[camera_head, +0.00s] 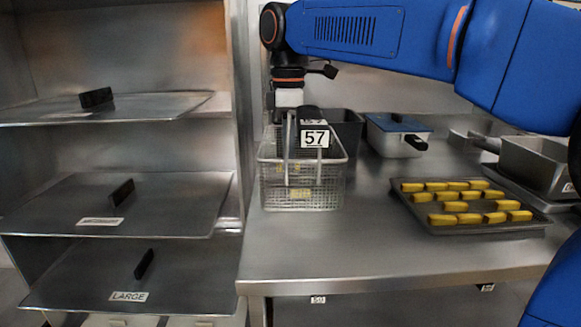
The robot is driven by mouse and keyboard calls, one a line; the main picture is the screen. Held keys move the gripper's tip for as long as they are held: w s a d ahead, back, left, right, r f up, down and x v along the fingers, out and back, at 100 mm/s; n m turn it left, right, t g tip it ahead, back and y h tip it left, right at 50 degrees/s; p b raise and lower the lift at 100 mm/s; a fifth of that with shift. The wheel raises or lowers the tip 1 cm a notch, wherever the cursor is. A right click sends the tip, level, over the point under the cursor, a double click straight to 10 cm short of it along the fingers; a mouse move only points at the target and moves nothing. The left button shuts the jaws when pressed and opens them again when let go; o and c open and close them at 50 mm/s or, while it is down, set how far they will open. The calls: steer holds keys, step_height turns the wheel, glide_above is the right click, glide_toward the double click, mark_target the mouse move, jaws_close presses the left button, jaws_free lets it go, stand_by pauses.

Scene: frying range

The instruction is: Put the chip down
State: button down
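Several yellow chips (458,206) lie in rows on a dark flat tray (490,229) on the right of the steel counter. A wire basket (330,197) stands on the counter left of the middle. A few yellow pieces (300,193) show through its mesh, low in the basket. My gripper (288,118) points down at the back of the basket, from above.
Behind the basket stand a dark container (347,130) and a pan with a blue lid (396,125). A metal pan (540,160) is at the far right. Steel shelves (130,205) with black handles stand at left. The counter front (385,255) is clear.

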steer(key=shift+f, duration=2.15)
steer(key=shift+f, duration=0.3)
steer(key=c, duration=1.8)
jaws_free()
steer(key=shift+r, duration=0.1)
step_height(320, 180, up, 12)
steer(key=shift+r, duration=0.2)
